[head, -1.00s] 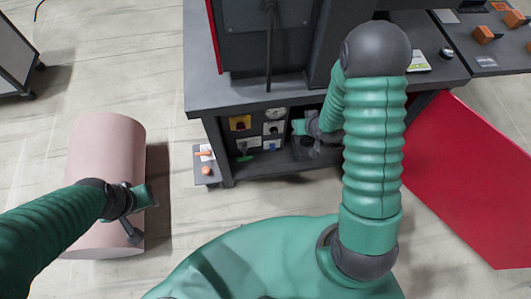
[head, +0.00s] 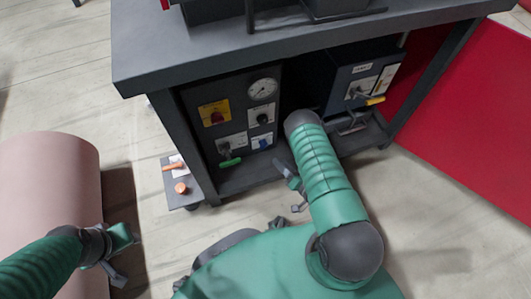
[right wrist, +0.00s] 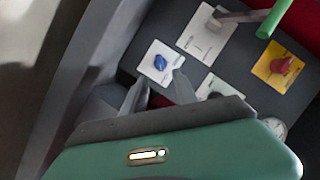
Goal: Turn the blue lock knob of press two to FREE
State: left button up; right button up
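The blue lock knob (head: 263,142) sits on a small white plate low on the dark panel under the bench, right of a green-handled lever (head: 229,162). In the right wrist view the knob (right wrist: 160,62) is clear, but its plate's lettering is unreadable and I cannot tell its setting. My right gripper (right wrist: 158,80) is open and empty, its fingers apart with the knob just beyond their tips; I see no contact. My left gripper (head: 122,256) is off to the left beside the pink cylinder; its fingers are too small to judge.
The panel also carries a red knob (head: 216,117) on a yellow plate, a gauge (head: 262,88) and a black knob (head: 262,118). A dark box with a yellow-tipped lever (head: 374,100) stands to the right. The bench top (head: 165,55) overhangs. A pink cylinder (head: 45,175) lies left.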

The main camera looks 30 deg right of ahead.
jog(key=b+x, duration=0.6)
jog(key=x, duration=0.4)
jog(key=shift+s+f+b, duration=0.1)
jog(key=shift+f+b, duration=0.1)
jog(key=shift+b, duration=0.2)
jog(key=shift+w, duration=0.55)
jog(key=shift+c, duration=0.3)
grip_shut()
